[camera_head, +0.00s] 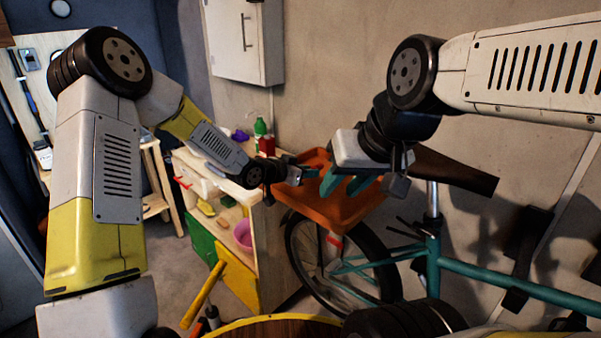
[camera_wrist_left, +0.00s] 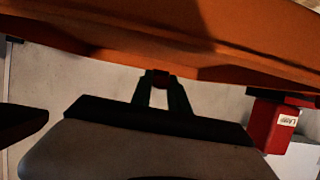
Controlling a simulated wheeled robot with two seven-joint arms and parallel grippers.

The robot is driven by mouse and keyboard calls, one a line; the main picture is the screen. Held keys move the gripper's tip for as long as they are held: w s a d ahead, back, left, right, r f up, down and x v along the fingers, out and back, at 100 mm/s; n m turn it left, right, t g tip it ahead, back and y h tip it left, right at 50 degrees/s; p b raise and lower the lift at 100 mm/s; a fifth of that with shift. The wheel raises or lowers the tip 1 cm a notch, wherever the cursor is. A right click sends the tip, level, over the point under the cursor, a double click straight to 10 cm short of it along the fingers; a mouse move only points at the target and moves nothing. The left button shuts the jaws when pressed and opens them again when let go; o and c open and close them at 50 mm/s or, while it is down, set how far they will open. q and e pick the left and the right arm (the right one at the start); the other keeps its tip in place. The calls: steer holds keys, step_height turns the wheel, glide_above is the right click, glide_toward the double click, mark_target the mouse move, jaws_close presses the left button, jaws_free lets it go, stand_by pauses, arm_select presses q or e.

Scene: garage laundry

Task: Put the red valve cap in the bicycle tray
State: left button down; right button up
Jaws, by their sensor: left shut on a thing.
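The orange bicycle tray (camera_head: 335,212) sits above the bicycle's wheel in the head view. Its orange underside and edge (camera_wrist_left: 210,50) fill the top of the left wrist view. My left gripper (camera_head: 308,172) is at the tray's far left side.
A wooden bench (camera_head: 235,185) with a green bottle (camera_head: 261,127) and red container (camera_head: 267,145) stands left of the tray. The teal bicycle frame (camera_head: 490,283) extends right. A yellow-handled tool (camera_head: 203,295) stands in front.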

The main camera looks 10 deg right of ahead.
mark_target(307, 183)
arm_select(q)
steer(key=w, duration=0.3)
steer(key=shift+w+d+f, duration=0.15)
steer(key=shift+d+f, duration=0.05)
steer(key=shift+d, duration=0.05)
steer(key=shift+f, duration=1.7)
steer(key=shift+f, duration=0.15)
steer(key=c, duration=1.3)
jaws_free()
steer(key=shift+o, duration=0.2)
